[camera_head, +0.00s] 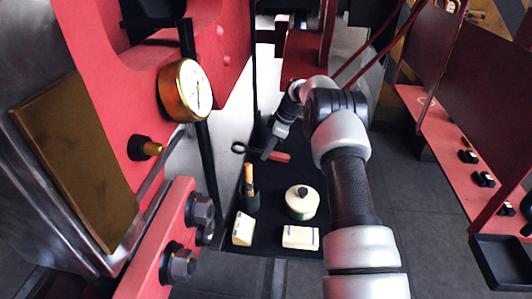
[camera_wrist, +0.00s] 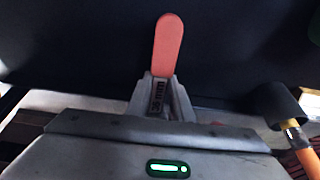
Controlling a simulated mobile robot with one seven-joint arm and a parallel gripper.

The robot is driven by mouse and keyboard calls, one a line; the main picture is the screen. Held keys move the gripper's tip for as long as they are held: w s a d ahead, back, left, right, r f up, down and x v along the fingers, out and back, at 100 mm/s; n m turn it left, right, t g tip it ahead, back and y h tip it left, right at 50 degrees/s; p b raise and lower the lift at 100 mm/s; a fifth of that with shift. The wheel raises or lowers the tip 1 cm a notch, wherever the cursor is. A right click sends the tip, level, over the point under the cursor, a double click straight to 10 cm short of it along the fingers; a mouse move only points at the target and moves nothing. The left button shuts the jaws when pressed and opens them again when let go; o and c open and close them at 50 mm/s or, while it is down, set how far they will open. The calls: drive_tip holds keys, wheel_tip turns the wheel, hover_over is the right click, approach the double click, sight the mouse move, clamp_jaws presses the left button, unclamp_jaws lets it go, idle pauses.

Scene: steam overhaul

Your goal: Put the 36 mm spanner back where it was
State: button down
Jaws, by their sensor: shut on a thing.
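The spanner has a red handle (camera_head: 281,157) and a dark ring end (camera_head: 238,147) in the head view. My gripper (camera_head: 268,150) is shut on it near the middle, over the far part of the black mat (camera_head: 272,222). In the wrist view the red handle (camera_wrist: 168,45) points up the picture, beyond my gripper (camera_wrist: 160,98). A size mark reading about "36 mm" shows between the fingers. The ring end is hidden there behind my gripper. Whether the spanner touches the mat or hangs above it, I cannot tell.
A mallet-like tool with an orange handle (camera_head: 249,175) stands nearer on the mat; its handle also shows in the wrist view (camera_wrist: 297,138). A cream round tin (camera_head: 301,201) and two pale blocks (camera_head: 300,237) lie nearby. Red machinery with a brass gauge (camera_head: 185,90) rises left.

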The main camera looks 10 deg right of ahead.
wheel_tip(320, 180, up, 9)
drive_tip(key=shift+f, duration=0.1)
drive_tip(key=m+h+b, duration=0.2)
drive_tip(key=m+h, duration=0.1)
drive_tip(key=m, duration=0.6)
hover_over(277, 174)
wheel_tip(277, 174, down, 3)
drive_tip(key=shift+t, duration=0.3)
drive_tip(key=shift+s+d+f+b, duration=0.1)
drive_tip(key=shift+f+b, duration=1)
drive_tip(key=shift+f, duration=0.55)
drive_tip(key=shift+s+d+f+b, duration=0.1)
drive_tip(key=shift+f+b, duration=0.95)
drive_tip(key=shift+f, duration=0.6)
drive_tip(key=shift+f, duration=0.3)
drive_tip(key=shift+s+f+b, duration=0.15)
drive_tip(key=shift+f+b, duration=0.15)
drive_tip(key=shift+b, duration=0.1)
